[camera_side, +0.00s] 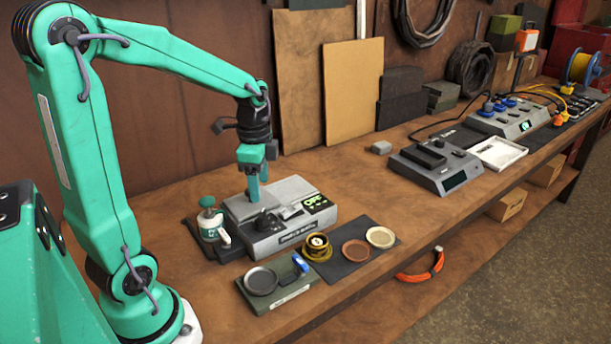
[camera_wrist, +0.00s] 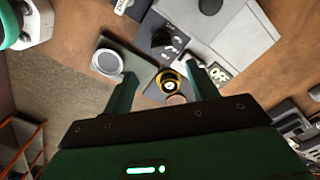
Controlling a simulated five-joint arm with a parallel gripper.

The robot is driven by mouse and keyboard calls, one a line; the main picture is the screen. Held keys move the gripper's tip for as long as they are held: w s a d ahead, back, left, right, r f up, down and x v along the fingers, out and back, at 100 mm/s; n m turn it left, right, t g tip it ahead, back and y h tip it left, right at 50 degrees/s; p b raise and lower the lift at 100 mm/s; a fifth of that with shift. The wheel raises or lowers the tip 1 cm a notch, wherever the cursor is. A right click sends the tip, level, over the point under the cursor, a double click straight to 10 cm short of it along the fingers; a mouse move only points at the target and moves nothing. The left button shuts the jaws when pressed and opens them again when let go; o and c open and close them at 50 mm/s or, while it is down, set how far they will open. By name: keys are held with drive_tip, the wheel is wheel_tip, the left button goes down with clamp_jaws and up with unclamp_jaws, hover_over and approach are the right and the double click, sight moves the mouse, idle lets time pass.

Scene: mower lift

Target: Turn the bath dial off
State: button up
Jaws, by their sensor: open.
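A grey bath unit (camera_side: 283,236) stands on the bench in the side view, with a black dial (camera_side: 267,222) on its near face and a panel with green lettering (camera_side: 315,202) at its right. My gripper (camera_side: 257,188) points down over the unit's top, behind the dial, open and empty. In the wrist view, the black dial (camera_wrist: 166,38) lies beyond the spread fingertips of my gripper (camera_wrist: 162,72), not between them. I cannot tell the fingertips' exact height above the unit.
A green and white bottle (camera_side: 211,222) stands close at the unit's left. In front are a tray with a grey dish (camera_side: 262,281), brass rings (camera_side: 317,243) and two round dishes (camera_side: 380,237) on a dark mat.

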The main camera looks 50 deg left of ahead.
sight(262, 213)
drive_tip(key=shift+w+a+f, duration=0.1)
drive_tip(key=shift+a+f, duration=0.2)
drive_tip(key=shift+f, duration=0.1)
drive_tip(key=shift+f, duration=3.8)
drive_tip(key=c, duration=1)
